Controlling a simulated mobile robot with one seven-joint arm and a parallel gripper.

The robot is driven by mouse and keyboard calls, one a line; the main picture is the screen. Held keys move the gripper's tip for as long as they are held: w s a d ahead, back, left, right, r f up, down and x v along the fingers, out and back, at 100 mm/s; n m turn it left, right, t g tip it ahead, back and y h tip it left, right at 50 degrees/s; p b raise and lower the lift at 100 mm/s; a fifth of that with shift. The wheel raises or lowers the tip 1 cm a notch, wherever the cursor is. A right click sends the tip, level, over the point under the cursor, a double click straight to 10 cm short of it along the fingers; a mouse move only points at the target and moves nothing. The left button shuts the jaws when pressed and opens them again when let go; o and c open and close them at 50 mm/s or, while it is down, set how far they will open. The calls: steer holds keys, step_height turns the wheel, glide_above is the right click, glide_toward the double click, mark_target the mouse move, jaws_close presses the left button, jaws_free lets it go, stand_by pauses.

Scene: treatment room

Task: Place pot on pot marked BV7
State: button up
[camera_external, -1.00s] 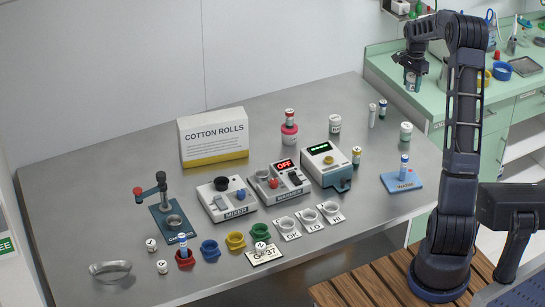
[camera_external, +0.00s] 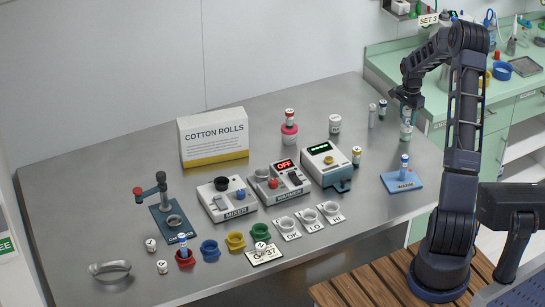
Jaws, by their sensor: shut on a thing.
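My gripper (camera_external: 407,101) is shut on a small pale pot (camera_external: 407,113), partly hidden by the fingers. The held pot is upright, directly over a white pot with a green band (camera_external: 405,133) at the right edge of the steel table. The two look in line and touching or nearly so; I cannot tell whether the held pot rests on it. The marking BV7 is not readable on any pot at this size.
Slim vials (camera_external: 382,110) stand just left of the gripper. A white pot (camera_external: 335,124) and a pink pot with a red-topped vial (camera_external: 289,134) stand further left. A blue pad with a vial (camera_external: 399,182) lies in front. The steel table (camera_external: 375,215) is bare near its front right.

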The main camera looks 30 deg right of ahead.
steer(key=shift+f, duration=0.45)
steer(key=shift+f, duration=0.1)
steer(key=o, duration=1)
steer(key=shift+c, duration=0.2)
